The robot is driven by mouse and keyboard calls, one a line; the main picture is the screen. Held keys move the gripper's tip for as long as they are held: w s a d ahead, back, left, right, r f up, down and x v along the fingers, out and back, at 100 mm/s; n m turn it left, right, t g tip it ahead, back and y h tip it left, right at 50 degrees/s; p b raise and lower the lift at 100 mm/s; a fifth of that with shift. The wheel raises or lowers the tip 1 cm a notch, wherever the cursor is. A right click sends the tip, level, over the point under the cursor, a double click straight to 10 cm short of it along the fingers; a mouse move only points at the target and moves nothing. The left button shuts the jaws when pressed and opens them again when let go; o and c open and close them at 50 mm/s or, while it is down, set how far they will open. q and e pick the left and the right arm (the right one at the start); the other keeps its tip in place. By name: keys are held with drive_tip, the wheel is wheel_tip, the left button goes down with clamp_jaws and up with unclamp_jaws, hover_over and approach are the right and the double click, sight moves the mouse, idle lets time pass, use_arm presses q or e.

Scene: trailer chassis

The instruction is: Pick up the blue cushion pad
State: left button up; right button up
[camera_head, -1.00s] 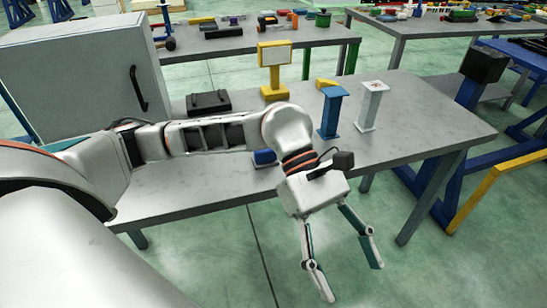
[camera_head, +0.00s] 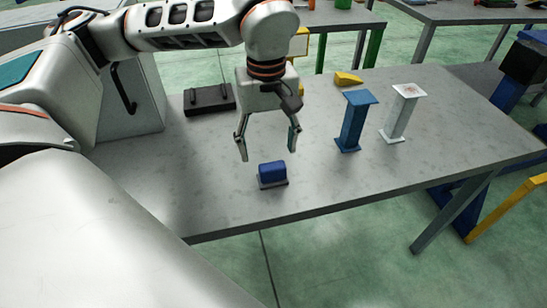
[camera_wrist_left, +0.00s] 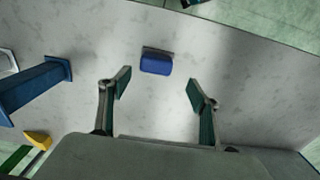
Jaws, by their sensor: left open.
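The blue cushion pad (camera_head: 272,171) is a small rounded blue block on a dark flat base, lying near the front edge of the grey table (camera_head: 215,205). In the left wrist view the pad (camera_wrist_left: 156,66) lies beyond the fingertips, between their lines. My left gripper (camera_head: 267,156) is open and empty, pointing down above the table, just behind the pad and apart from it. Its two fingers also show in the left wrist view (camera_wrist_left: 157,88). My right gripper is not in view.
A blue pedestal (camera_head: 353,122) and a white pedestal (camera_head: 399,114) stand right of the pad. A yellow wedge (camera_head: 347,78) lies behind them. A black case (camera_head: 209,99) and a grey cabinet (camera_head: 140,95) are at the left. The table around the pad is clear.

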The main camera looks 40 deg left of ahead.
sight(272, 166)
use_arm(q)
drive_tip(key=shift+w+a+f, duration=0.1)
wheel_tip(272, 166, down, 2)
drive_tip(key=shift+f, duration=0.2)
drive_tip(key=shift+d+f, duration=0.25)
drive_tip(key=shift+f, duration=0.1)
drive_tip(key=f, duration=0.2)
drive_tip(key=f+b, duration=0.1)
drive_tip(key=shift+d+f, duration=0.25)
drive_tip(key=shift+d, duration=0.05)
drive_tip(key=shift+f, duration=0.4)
drive_tip(key=c, duration=1.3)
drive_tip(key=shift+o, duration=0.2)
wheel_tip(272, 166, up, 20)
drive_tip(key=p, duration=0.3)
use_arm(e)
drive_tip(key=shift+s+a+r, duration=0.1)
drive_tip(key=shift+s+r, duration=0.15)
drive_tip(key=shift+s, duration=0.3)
